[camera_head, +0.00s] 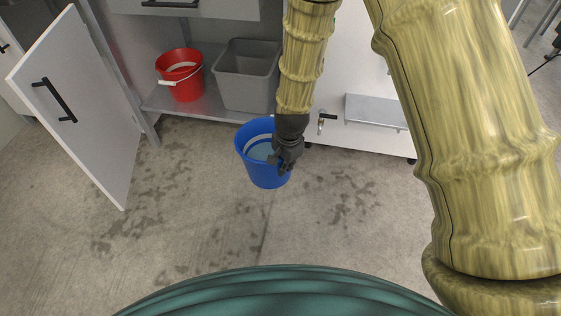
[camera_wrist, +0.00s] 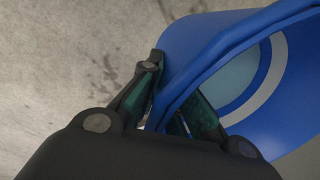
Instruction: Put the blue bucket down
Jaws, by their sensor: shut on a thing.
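The blue bucket (camera_head: 268,170) is in the middle of the head view, in front of the open cupboard. It looks close to upright, and I cannot tell whether its base touches the floor. Its inside shows a pale band and a lighter bottom. My gripper (camera_head: 281,161) is shut on the right side of its rim. In the wrist view the bucket (camera_wrist: 225,50) fills the right side, and its rim passes between the two fingers of my gripper (camera_wrist: 165,108).
A red bucket (camera_head: 187,86) and a grey bin (camera_head: 245,90) stand on the cupboard's low shelf (camera_head: 205,108). The white cupboard door (camera_head: 85,110) stands open at left. A grey ledge with a tap (camera_head: 322,120) is at right. The concrete floor (camera_head: 190,220) around the bucket is clear.

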